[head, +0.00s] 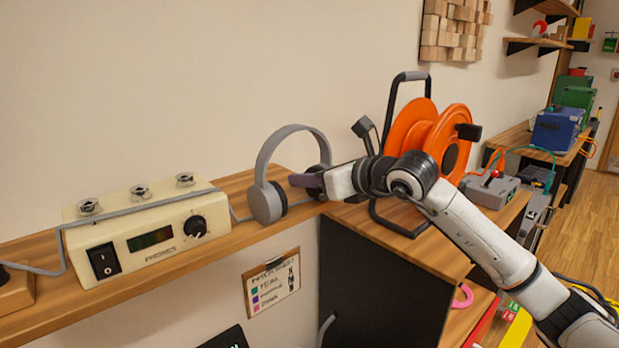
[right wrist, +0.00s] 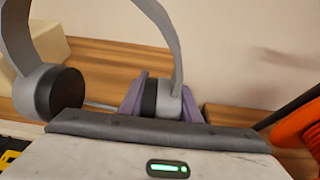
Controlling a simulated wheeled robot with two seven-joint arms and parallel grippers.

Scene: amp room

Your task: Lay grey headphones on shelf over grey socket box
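Grey headphones (head: 266,201) stand upright on the wooden ledge, band up, right of a cream amplifier. My right gripper (head: 308,183) is at their right ear cup. In the right wrist view its purple fingers (right wrist: 163,103) lie on both sides of that cup with no visible gap, and the headphones' band (right wrist: 165,30) arches above. The cup's lower part is hidden. A grey box (head: 490,191) with a red part on top, perhaps the socket box, sits on the bench at right. Wall shelves (head: 533,43) show at upper right. My left gripper is out of view.
The cream amplifier (head: 150,235) with a grey cable is at left. An orange cable reel (head: 412,130) in a black frame stands close behind my right arm. Blue (head: 556,130) and green cases stand farther right. Wooden floor is open at far right.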

